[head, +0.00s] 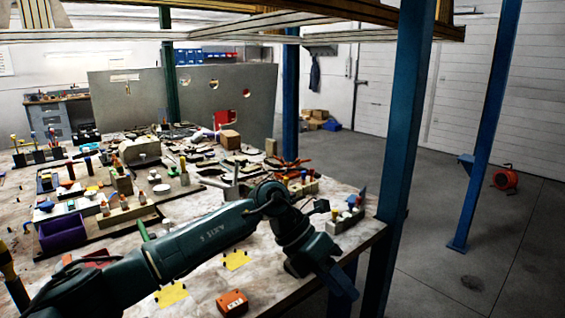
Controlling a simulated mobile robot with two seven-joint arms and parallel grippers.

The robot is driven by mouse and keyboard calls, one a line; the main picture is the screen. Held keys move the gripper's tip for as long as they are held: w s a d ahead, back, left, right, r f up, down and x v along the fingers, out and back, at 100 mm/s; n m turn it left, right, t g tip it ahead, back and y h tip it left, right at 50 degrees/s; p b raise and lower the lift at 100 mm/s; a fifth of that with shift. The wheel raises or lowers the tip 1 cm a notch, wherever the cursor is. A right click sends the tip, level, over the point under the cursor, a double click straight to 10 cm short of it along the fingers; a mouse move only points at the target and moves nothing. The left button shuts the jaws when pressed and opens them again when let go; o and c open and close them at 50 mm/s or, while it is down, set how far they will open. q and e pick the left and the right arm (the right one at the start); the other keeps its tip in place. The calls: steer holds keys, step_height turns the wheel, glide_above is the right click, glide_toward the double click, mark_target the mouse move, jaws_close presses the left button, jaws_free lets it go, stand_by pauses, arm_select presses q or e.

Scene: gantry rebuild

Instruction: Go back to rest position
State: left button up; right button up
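My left arm comes in from the lower left, across the front of the cluttered workbench (205,285). It bends at a joint near the bench's right part and points down to the right. My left gripper (336,280) is at the bench's front right edge, low in the head view. It is dark and seen from behind the wrist, so its fingers are not clear. I see nothing held in it. My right gripper is not in view.
A blue post (399,160) stands close right of the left gripper. An orange box (232,303) and yellow sheets (235,260) lie near the arm. A small rack (345,219) sits at the bench's right edge. Open floor (450,265) lies to the right.

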arm_select(q)
steer(key=s+d+r+n+g+h, duration=0.1)
steer(key=s+d+n+h, duration=0.45)
steer(key=h, duration=0.35)
steer(key=a+f+n+t+y, duration=0.3)
steer(key=a+f+n+t, duration=0.3)
steer(key=n, duration=0.5)
steer(key=a+f+n+t+y+p, duration=0.1)
steer(key=a+f+n+t+y, duration=0.2)
steer(key=a+n+t, duration=0.65)
steer(key=a+f+n+t+y, duration=0.3)
steer(key=a+f+n+t, duration=0.15)
steer(key=n, duration=0.75)
steer(key=s+a+f+n+g+y, duration=0.4)
steer(key=s+a+f, duration=0.5)
steer(key=s+f, duration=0.3)
steer(key=shift+s+a+f+n+g+y, duration=0.35)
steer(key=shift+s+n+g, duration=0.25)
steer(key=shift+n, duration=0.6)
